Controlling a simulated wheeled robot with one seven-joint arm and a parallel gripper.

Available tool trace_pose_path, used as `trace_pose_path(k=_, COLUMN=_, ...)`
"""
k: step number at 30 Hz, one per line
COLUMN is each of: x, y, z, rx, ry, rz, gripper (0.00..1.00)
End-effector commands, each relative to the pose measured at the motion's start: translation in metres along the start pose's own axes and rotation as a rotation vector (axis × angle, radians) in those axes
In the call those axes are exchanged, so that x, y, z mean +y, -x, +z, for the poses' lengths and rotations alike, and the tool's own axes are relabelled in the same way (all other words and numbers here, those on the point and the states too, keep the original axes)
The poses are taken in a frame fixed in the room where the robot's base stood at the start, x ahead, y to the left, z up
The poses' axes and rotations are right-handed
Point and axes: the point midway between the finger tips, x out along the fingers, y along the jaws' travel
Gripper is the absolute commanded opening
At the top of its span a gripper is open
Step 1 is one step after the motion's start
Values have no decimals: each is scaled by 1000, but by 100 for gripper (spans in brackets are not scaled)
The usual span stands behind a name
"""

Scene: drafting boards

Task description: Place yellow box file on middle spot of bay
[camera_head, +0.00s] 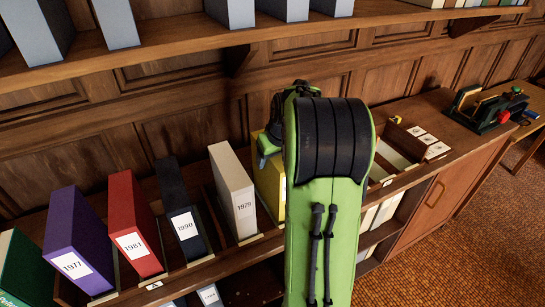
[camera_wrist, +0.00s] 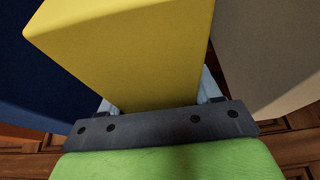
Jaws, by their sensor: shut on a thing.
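The yellow box file (camera_head: 270,185) stands on the counter row just right of the cream 1979 file (camera_head: 234,190), partly hidden behind my green arm. In the wrist view the yellow file (camera_wrist: 135,50) fills the space between the fingers of my gripper (camera_wrist: 155,98), which is shut on it. A dark blue thing (camera_wrist: 45,85) is on its left there and a cream one (camera_wrist: 265,50) on its right. The wooden bay rack (camera_head: 200,272), with a label A, holds upright files. Whether the yellow file's base rests in the rack is hidden, as is the middle spot.
Purple 1977 (camera_head: 77,240), red 1981 (camera_head: 133,225) and black 1990 (camera_head: 180,210) files stand left of the cream one. A wooden tray (camera_head: 402,148) and a green machine (camera_head: 487,108) are to the right. A shelf (camera_head: 180,48) with grey files overhangs behind.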

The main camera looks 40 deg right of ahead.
Motion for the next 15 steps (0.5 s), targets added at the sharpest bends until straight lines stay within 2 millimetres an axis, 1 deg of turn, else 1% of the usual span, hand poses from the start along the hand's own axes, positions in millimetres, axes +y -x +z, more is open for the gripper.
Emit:
trace_pose_path(k=1, x=0, y=-1, z=1, rx=-1, ry=0, rz=0, gripper=67)
trace_pose_path(k=5, x=0, y=-1, z=0, rx=-1, ry=0, rz=-1, gripper=87)
trace_pose_path(k=12, x=0, y=-1, z=0, rx=-1, ry=0, rz=-1, gripper=88)
trace_pose_path(k=15, x=0, y=5, z=-1, rx=0, ry=0, rz=0, gripper=88)
